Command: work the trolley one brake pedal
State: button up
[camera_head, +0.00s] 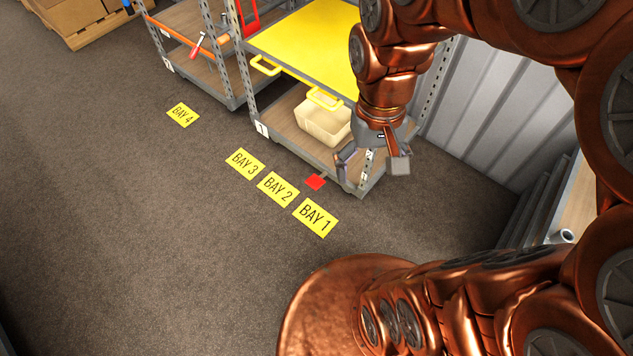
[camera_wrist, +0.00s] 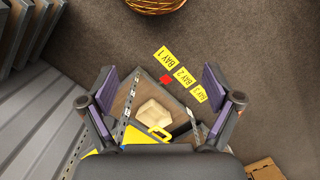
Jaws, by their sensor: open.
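Trolley one (camera_head: 290,147) has a yellow top, grey perforated posts and a plate reading 1 at its lower left corner. Its red brake pedal (camera_head: 316,182) sticks out low at the front, close to the floor. In the wrist view the pedal (camera_wrist: 165,79) is a small red patch between my fingers, at the edge of the lower shelf. My gripper (camera_head: 373,164) is open and empty. In the head view it appears right of the pedal, in front of the trolley's near post. It is apart from the pedal, at a height I cannot tell exactly.
Yellow floor signs BAY 1 (camera_head: 315,217), BAY 2 (camera_head: 278,188) and BAY 3 (camera_head: 245,163) lie in front. Another trolley (camera_head: 205,72) stands behind. A corrugated wall (camera_head: 495,105) is at right.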

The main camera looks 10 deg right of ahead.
jog(key=shift+o, duration=0.2)
jog(key=w+a+f+m+b, duration=0.1)
jog(key=w+f+m+b, duration=0.1)
jog(key=w+f+b, duration=0.8)
jog(key=w+f, duration=0.3)
jog(key=w, duration=0.2)
jog(key=shift+w+a+f, duration=0.15)
jog(key=shift+a+f, duration=0.15)
jog(key=shift+f, duration=0.1)
jog(key=m+t+b, duration=0.2)
jog(key=m+b, duration=0.6)
jog(key=b, duration=1.9)
send_over(315, 182)
jog(key=f, duration=5.3)
jog(key=shift+a+f, duration=0.2)
jog(key=shift+f, duration=0.15)
jog(key=shift+w+d+f, duration=0.1)
jog(key=shift+f, duration=0.55)
notch_tip(315, 182, down, 7)
jog(key=b, duration=0.3)
jog(key=shift+c, duration=0.4)
